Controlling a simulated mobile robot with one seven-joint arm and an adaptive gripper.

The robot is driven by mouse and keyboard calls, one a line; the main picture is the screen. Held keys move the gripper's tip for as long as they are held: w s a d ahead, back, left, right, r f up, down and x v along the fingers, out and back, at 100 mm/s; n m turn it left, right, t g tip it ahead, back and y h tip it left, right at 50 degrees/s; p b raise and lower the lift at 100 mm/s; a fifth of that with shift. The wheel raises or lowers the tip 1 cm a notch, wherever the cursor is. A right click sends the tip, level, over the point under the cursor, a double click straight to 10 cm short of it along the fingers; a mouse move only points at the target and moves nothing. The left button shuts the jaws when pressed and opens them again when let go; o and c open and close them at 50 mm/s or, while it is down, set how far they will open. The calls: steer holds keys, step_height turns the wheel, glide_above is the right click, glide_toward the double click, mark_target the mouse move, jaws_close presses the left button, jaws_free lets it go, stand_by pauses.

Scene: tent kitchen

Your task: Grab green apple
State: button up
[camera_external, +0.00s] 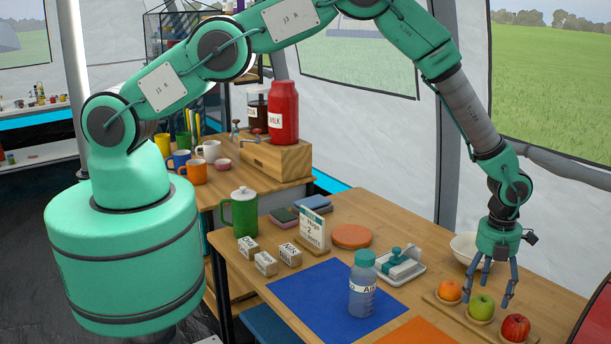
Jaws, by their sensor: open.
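The green apple (481,306) sits in the middle of a wooden fruit holder (450,312) near the table's right front. An orange (448,291) is on its left and a red apple (515,327) on its right. My gripper (491,288) points down with its fingers spread, directly above and around the upper part of the green apple. The fingers look apart from each other with nothing held. Whether a finger touches the apple cannot be told from this view.
A white bowl (466,247) stands just behind my gripper. A white dish with a teal-handled item (400,266) is to the left. A water bottle (363,286) stands on a blue mat (310,300). An orange mat (420,333) lies in front.

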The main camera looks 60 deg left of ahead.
mark_target(484, 298)
steer(key=shift+f, duration=2.25)
steer(key=c, duration=1.3)
steer(key=shift+w+r, duration=0.1)
steer(key=shift+r, duration=1.05)
steer(key=shift+s+a+r, duration=0.2)
steer(key=shift+s+r, duration=0.15)
steer(key=shift+r, duration=0.4)
steer(key=s+a, duration=0.3)
steer(key=s, duration=0.1)
steer(key=s+a+r, duration=0.1)
steer(key=s+a, duration=0.2)
steer(key=s, duration=0.1)
steer(key=s+a, duration=0.3)
steer(key=s, duration=0.1)
steer(key=shift+s+a+r, duration=0.1)
steer(key=shift+r, duration=0.05)
